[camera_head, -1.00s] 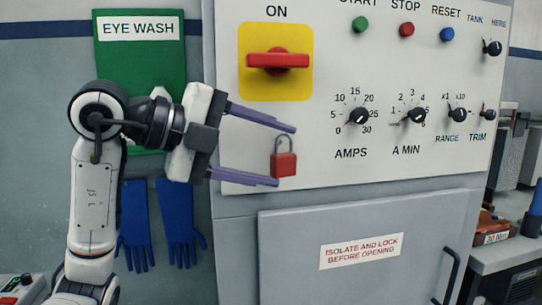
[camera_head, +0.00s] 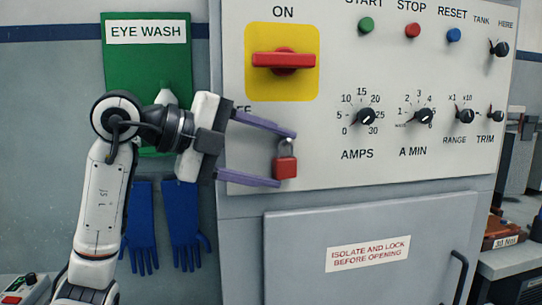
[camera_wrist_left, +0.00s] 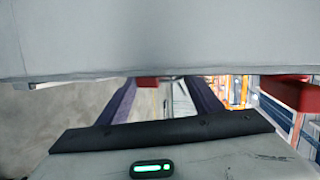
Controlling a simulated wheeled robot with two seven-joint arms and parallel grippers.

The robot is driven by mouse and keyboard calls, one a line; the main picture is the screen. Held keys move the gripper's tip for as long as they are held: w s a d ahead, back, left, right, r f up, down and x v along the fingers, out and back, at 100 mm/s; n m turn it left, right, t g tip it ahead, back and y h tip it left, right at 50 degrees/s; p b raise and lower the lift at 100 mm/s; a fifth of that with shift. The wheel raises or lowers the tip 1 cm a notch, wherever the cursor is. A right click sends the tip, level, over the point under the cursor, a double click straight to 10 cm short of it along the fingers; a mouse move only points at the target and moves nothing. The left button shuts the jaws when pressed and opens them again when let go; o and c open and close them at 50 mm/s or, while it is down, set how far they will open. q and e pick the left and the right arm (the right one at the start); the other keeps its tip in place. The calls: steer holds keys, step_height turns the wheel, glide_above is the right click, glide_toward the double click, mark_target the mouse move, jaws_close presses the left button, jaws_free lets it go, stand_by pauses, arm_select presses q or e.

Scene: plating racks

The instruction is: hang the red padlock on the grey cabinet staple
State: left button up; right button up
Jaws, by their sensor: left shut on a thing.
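The red padlock (camera_head: 285,168) is upright in front of the panel's lower left part, its grey shackle on top. My left gripper (camera_head: 287,159) comes in from the left, with one purple finger at the shackle and the other under the body. It is shut on the padlock. In the left wrist view, a small red patch between the fingers (camera_wrist_left: 160,98) may be the padlock, mostly hidden by the grey shape above. The grey cabinet (camera_head: 240,240) fills the middle and right; I cannot make out the staple. My right gripper is not in view.
A red switch handle (camera_head: 284,60) on a yellow plate sits above the padlock. Several black knobs (camera_head: 366,117) are to the right. The cabinet's lower door (camera_head: 300,270) has a black handle (camera_head: 459,275).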

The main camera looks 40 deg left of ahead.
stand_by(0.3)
arm_select(q)
steer(key=o, duration=1.5)
steer(key=shift+c, duration=0.2)
steer(key=shift+s+a+r, duration=0.1)
steer(key=shift+s+a+r, duration=0.1)
steer(key=shift+s+a, duration=0.05)
steer(key=shift+s, duration=0.05)
steer(key=b+v, duration=0.1)
steer(key=v, duration=0.8)
steer(key=shift+s, duration=0.3)
